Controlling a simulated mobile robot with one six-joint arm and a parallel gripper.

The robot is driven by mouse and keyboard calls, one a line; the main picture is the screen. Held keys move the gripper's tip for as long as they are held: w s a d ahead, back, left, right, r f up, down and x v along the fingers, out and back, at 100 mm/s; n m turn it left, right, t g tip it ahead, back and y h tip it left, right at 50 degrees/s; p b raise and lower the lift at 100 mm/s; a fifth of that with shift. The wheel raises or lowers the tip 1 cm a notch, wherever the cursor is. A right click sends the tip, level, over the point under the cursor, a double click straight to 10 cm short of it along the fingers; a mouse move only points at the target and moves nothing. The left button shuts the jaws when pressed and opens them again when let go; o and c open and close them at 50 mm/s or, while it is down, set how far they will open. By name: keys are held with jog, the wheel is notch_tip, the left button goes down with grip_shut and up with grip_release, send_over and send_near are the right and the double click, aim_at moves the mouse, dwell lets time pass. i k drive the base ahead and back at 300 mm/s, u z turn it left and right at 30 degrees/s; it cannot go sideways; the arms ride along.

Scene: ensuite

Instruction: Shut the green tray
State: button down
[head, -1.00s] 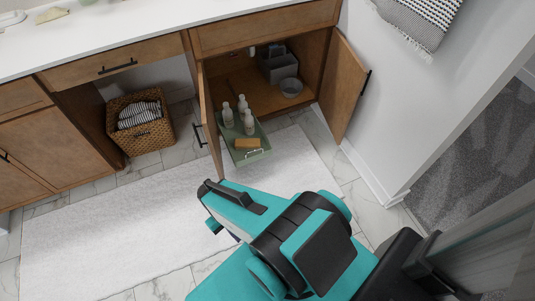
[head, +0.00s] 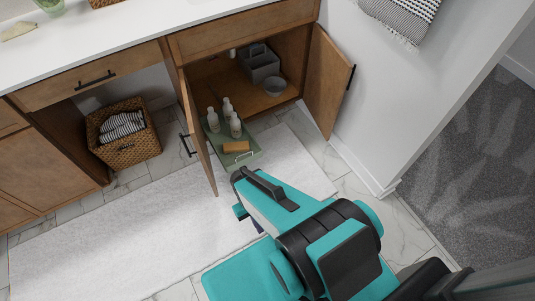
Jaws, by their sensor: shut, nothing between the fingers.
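The green tray (head: 219,145) is slid out of the open cabinet, past its front edge, above the white rug. It has a pale handle (head: 243,157) at its near end. Several white bottles (head: 235,125) stand on it, and a tan block (head: 236,147) lies near the handle. My gripper (head: 257,227) is mostly hidden under my teal arm, with only a dark part showing. It is shut and empty, below and a little right of the handle in the picture, apart from the tray.
The cabinet's left door (head: 196,135) stands open close beside the tray, and the right door (head: 328,82) is open too. Inside are a grey caddy (head: 260,65) and a grey bowl (head: 272,86). A wicker basket (head: 130,151) stands to the left. The rug (head: 110,235) is clear.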

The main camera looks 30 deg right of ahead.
aim_at(230, 162)
jog(key=z, duration=0.25)
jog(key=k, duration=1.35)
jog(key=u, duration=0.95)
jog(key=i, duration=1)
jog(key=z, duration=0.05)
